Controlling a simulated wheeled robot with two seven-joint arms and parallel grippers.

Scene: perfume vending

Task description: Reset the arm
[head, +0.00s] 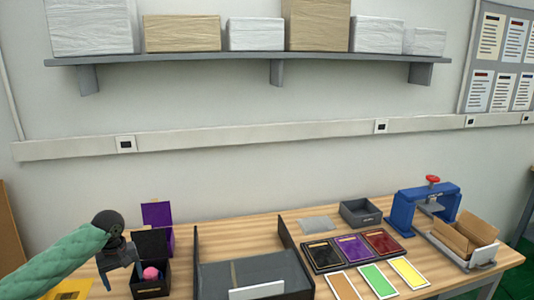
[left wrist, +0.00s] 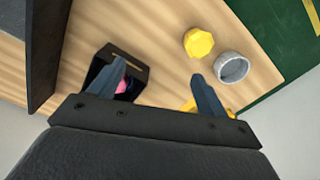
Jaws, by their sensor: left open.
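My left gripper (head: 121,262) hangs at the lower left in the head view, at the end of my green-sleeved arm, beside a black open box (head: 151,290). A pink ball-like object (head: 151,273) shows in that box. In the left wrist view, the two fingers of my left gripper (left wrist: 163,90) are spread apart with nothing between them. The black box (left wrist: 136,67) with the pink object (left wrist: 122,86) lies beyond the left finger, which partly hides it. My right gripper does not show.
A purple box (head: 157,214) stands behind the black one. A grey tray (head: 255,270), colored cards (head: 380,279), a blue press (head: 405,208) and a cardboard box (head: 463,238) are to the right. A yellow piece (left wrist: 198,43) and a grey ring (left wrist: 231,67) lie near the table edge.

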